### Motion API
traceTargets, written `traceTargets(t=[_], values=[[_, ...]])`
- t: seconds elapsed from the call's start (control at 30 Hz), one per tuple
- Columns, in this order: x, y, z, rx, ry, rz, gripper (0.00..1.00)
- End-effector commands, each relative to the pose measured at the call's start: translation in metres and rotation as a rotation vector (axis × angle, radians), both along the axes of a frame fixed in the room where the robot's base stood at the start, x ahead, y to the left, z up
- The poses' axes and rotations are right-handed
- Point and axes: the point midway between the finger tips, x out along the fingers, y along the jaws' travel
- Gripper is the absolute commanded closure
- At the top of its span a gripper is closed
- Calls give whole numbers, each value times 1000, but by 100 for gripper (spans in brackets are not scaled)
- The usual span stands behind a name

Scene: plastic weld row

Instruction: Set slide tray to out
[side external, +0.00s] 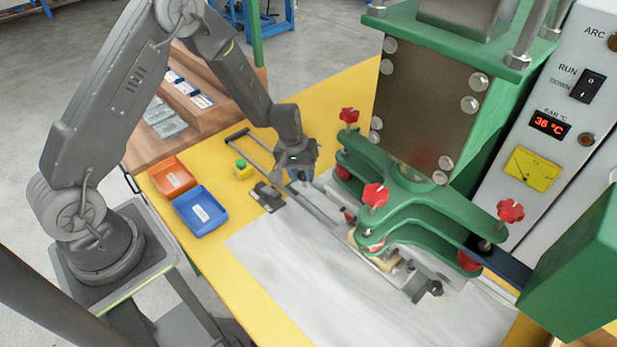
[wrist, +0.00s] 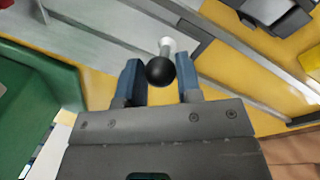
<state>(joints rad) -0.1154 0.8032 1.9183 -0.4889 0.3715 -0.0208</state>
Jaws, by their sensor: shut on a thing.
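In the wrist view, a round black knob (wrist: 160,71) on a short silver stem (wrist: 166,46) sits between the two blue fingers of my gripper (wrist: 159,82). My gripper is shut on this knob. In the side external view, my gripper (side external: 303,178) is low over the slide rails (side external: 325,212), left of the green press (side external: 410,195). The knob cannot be made out there. The rails run diagonally from the back left to a dark end block (side external: 424,289) at the front. The slide tray itself is largely hidden under the press and my gripper.
A dark block (side external: 268,196) and a yellow box with a green button (side external: 243,169) stand left of the rails. An orange bin (side external: 172,178) and a blue bin (side external: 201,211) are farther left. Red press knobs (side external: 375,194) stick out. The pale front sheet (side external: 290,270) is clear.

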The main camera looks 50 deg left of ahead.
Motion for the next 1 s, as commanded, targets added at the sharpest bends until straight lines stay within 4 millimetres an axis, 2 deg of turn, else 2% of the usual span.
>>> traceTargets(t=[0.7, 1.0], values=[[-1, 193, 0, 0, -1, 7, 100], [-1, 251, 0, 0, 0, 3, 100]])
